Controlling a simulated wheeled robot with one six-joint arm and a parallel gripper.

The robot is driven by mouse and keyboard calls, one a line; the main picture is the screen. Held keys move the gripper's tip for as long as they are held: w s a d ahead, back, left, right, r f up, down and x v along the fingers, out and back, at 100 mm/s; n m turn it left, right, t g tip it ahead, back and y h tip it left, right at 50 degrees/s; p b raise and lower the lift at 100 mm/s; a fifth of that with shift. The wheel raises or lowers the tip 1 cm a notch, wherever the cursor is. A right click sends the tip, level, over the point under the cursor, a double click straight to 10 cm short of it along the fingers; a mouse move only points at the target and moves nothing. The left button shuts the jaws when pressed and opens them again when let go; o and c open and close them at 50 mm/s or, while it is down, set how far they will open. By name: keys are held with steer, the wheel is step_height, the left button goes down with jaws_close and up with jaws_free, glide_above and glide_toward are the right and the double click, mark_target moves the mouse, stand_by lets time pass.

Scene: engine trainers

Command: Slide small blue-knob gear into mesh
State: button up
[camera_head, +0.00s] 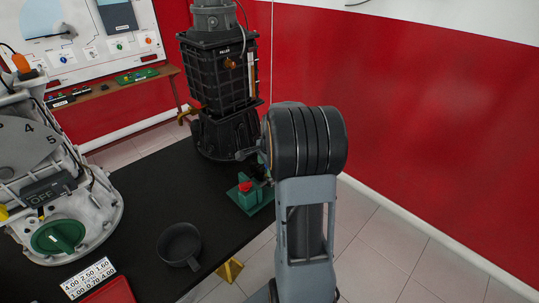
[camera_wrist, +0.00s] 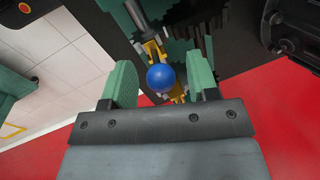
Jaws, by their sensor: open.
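In the wrist view the blue knob (camera_wrist: 160,78) is a round ball on a yellow piece (camera_wrist: 154,50). My gripper (camera_wrist: 161,84) is open, with one green finger on each side of the knob. Gaps show on both sides of the knob, so the fingers look apart from it. Dark green toothed gear parts (camera_wrist: 185,42) lie just beyond the knob; whether they mesh I cannot tell. In the head view my arm hides the gripper and the blue knob. Part of the green gear trainer (camera_head: 249,199), with a red knob (camera_head: 246,186), shows left of my arm.
The trainer stands near the right edge of the black table (camera_head: 150,190). A tall black machine (camera_head: 220,80) stands behind it. A dark cup (camera_head: 179,245) and a white-grey device with a green dial (camera_head: 58,236) are to the left. A red wall is behind.

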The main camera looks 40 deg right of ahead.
step_height(320, 180, up, 13)
steer(key=s, duration=0.2)
steer(key=shift+s+a, duration=0.15)
steer(key=shift+s, duration=0.1)
steer(key=shift+f, duration=0.1)
stand_by(0.5)
